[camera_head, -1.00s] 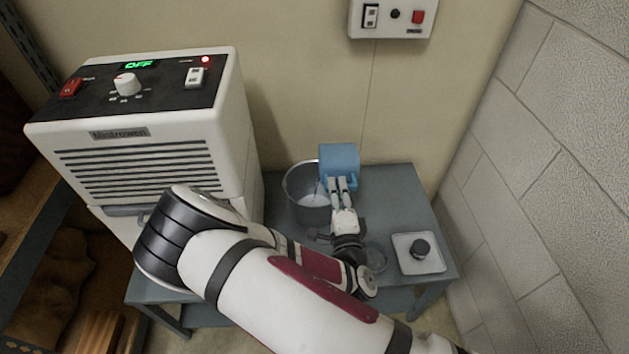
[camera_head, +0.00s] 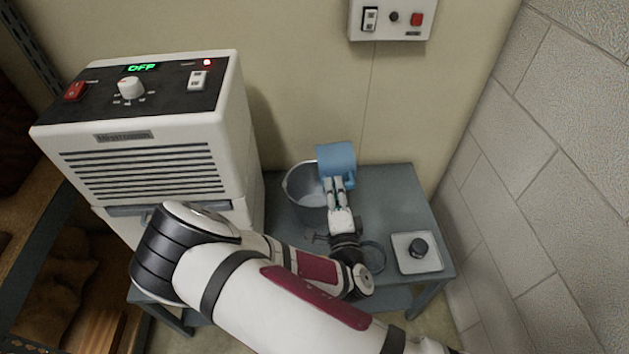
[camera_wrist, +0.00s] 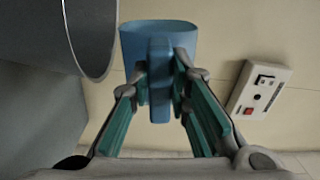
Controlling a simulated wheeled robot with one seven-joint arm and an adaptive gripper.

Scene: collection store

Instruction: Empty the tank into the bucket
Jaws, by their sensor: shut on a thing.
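The tank (camera_head: 336,157) is a light blue box with a handle. My gripper (camera_head: 339,184) is shut on the handle, which shows between the fingers in the wrist view (camera_wrist: 160,85). The tank is up beside the right rim of the grey metal bucket (camera_head: 296,190), partly over it in the head view. The bucket stands on the grey table near the wall. Its wall also shows at the upper left of the wrist view (camera_wrist: 90,35). The tank looks slightly tilted. I cannot tell whether water is in the tank or running out.
A white dehumidifier (camera_head: 150,150) with a lit OFF display stands left of the bucket. A white plate with a black knob (camera_head: 418,248) lies on the table (camera_head: 395,195) at right. A switch box (camera_head: 392,18) is on the wall. A block wall closes off the right.

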